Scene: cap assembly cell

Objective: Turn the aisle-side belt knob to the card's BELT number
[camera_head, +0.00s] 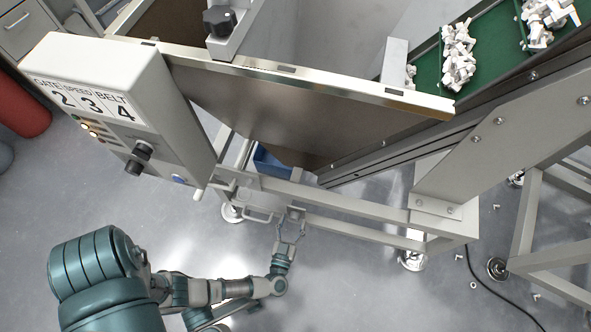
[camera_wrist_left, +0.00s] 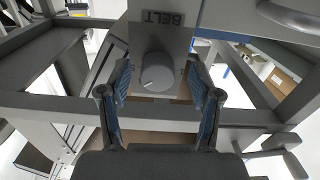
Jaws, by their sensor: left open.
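The card (camera_head: 86,101) on the pale control box reads GATE 2, SPEED 3, BELT 4. A round grey knob (camera_wrist_left: 157,73) sits below an upside-down BELT label (camera_wrist_left: 163,18) on a grey bracket. Its pointer setting is too small to read. My left gripper (camera_head: 291,231) is open at the frame's lower rail in the head view. In the left wrist view its two blue-padded fingers (camera_wrist_left: 159,88) stand on either side of the knob, with gaps visible. In the head view the knob is too small to make out clearly. My right gripper is not seen.
A grey metal frame (camera_head: 350,230) surrounds the bracket, with a handle (camera_head: 258,214) just left of my gripper. Green belts (camera_head: 480,50) with white parts are upper right. Floor nearby is mostly clear.

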